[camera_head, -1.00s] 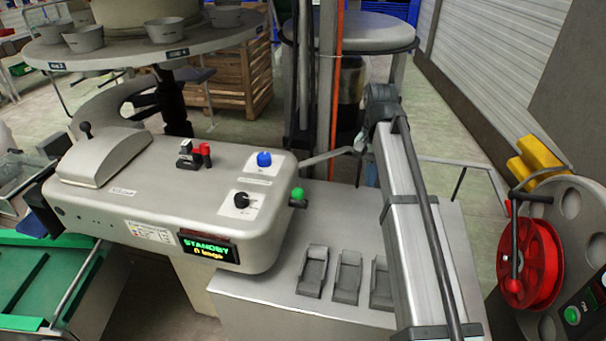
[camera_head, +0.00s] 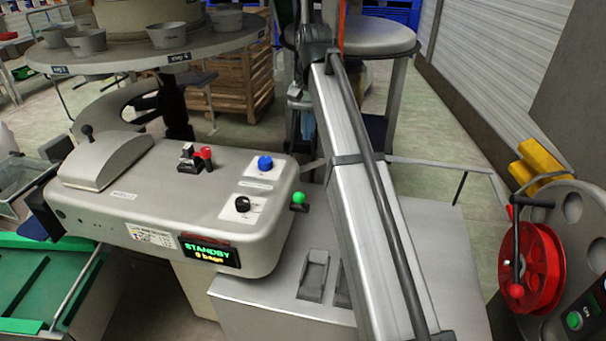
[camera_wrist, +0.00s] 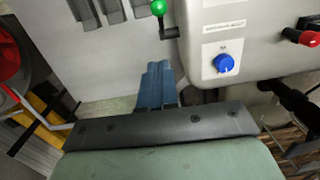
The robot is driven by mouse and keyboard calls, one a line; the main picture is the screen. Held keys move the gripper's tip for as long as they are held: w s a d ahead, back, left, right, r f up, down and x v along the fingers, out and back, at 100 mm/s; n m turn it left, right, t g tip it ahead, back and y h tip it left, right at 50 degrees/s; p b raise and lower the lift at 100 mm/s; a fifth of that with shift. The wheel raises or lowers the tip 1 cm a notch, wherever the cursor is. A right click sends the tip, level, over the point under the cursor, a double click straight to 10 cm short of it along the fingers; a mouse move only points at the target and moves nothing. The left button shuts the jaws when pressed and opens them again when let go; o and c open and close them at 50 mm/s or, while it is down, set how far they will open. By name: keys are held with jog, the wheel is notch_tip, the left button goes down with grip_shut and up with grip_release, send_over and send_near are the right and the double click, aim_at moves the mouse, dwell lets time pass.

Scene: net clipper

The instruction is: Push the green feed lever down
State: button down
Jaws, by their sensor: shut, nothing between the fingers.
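The green feed lever (camera_head: 298,198) is a green ball on a dark arm at the right end of the grey clipper machine (camera_head: 130,200). In the wrist view the lever (camera_wrist: 158,8) is at the top edge, with its dark arm reaching to the machine's side. My gripper (camera_wrist: 157,70) shows there as blue fingers held together, with nothing between them. The fingertips are below the lever in that picture and apart from it. In the head view my gripper is mostly hidden behind my arm.
A blue knob (camera_head: 265,162), a black knob (camera_head: 242,204) and a red lever (camera_head: 205,152) stand on the machine's top. The display (camera_head: 210,254) reads STANDBY. Grey holders (camera_head: 313,272) sit on the bench on the right. A red reel (camera_head: 535,265) stands at far right.

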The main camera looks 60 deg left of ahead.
send_near(297, 202)
jog(key=w+a+f, duration=0.2)
jog(key=w+a, duration=0.2)
jog(key=w, duration=0.1)
jog(key=shift+s+d+f, duration=0.8)
jog(key=shift+s+f, duration=0.2)
jog(key=shift+f, duration=0.05)
jog(key=shift+s+d+f, duration=0.25)
jog(key=shift+s+f, duration=0.1)
jog(key=shift+f, duration=0.15)
jog(key=shift+s+d+f+t+y, duration=0.15)
jog(key=shift+s+d+t+y, duration=0.2)
jog(key=shift+t+y, duration=0.15)
